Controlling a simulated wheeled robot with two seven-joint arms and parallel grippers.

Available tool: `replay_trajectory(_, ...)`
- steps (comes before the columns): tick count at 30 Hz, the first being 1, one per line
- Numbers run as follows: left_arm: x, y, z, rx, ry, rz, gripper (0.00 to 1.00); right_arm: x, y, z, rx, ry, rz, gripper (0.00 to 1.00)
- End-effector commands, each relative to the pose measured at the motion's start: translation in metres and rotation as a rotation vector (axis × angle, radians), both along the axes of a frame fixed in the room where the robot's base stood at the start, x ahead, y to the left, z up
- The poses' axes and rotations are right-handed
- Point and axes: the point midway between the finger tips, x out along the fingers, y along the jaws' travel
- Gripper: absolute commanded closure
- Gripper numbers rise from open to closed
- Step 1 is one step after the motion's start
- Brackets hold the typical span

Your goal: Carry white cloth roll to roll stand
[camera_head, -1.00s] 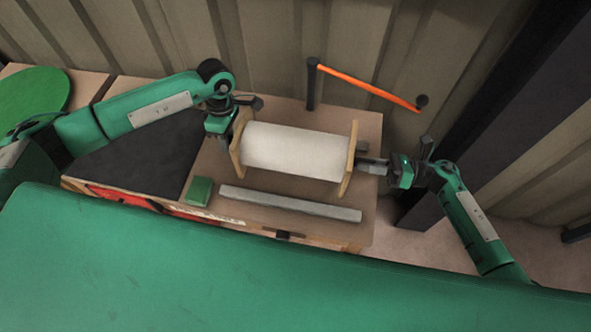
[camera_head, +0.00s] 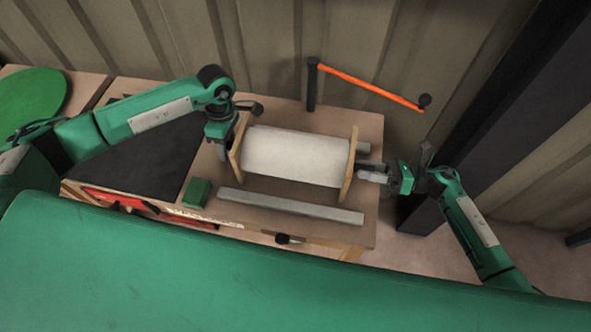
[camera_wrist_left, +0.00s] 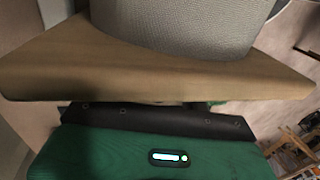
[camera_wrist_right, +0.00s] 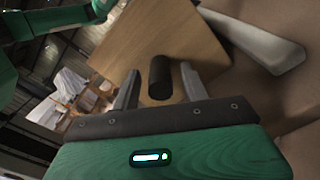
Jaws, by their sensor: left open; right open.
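The white cloth roll (camera_head: 295,156) lies on its side above the table between two wooden end plates, the left one (camera_head: 238,148) and the right one (camera_head: 348,172). My left gripper (camera_head: 223,152) is open, pointing down at the left plate. In the left wrist view the plate (camera_wrist_left: 150,65) and roll (camera_wrist_left: 185,22) cover its fingertips. My right gripper (camera_head: 372,177) is open at the roll's right end. In the right wrist view its fingers (camera_wrist_right: 158,88) stand either side of a dark round peg (camera_wrist_right: 160,77) at the wooden plate. I cannot identify a separate roll stand.
A long grey bar (camera_head: 290,206) and a green block (camera_head: 197,193) lie on the table (camera_head: 345,238) in front of the roll. A black post (camera_head: 312,85) with an orange bar (camera_head: 370,86) stands behind. A dark mat (camera_head: 145,155) covers the left.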

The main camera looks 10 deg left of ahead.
Motion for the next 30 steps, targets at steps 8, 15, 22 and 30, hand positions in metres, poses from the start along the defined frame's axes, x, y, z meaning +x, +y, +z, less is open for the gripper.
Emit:
replay_trajectory(8, 0.009, 0.0, 0.041, 0.0, -0.005, 0.0, 0.55, 0.0, 0.0, 0.0, 0.001, 0.0, 0.001, 0.55)
replay_trajectory(15, 0.019, 0.0, 0.09, 0.0, -0.005, 0.001, 0.55, 0.0, 0.0, 0.0, 0.001, 0.0, 0.001, 0.55)
replay_trajectory(22, 0.023, 0.0, 0.114, 0.001, -0.002, 0.001, 0.55, 0.0, 0.0, 0.0, 0.0, 0.0, 0.0, 0.55)
replay_trajectory(30, 0.023, 0.0, 0.117, 0.001, -0.001, 0.001, 0.55, 0.0, -0.032, -0.001, -0.003, 0.002, -0.001, 0.55)
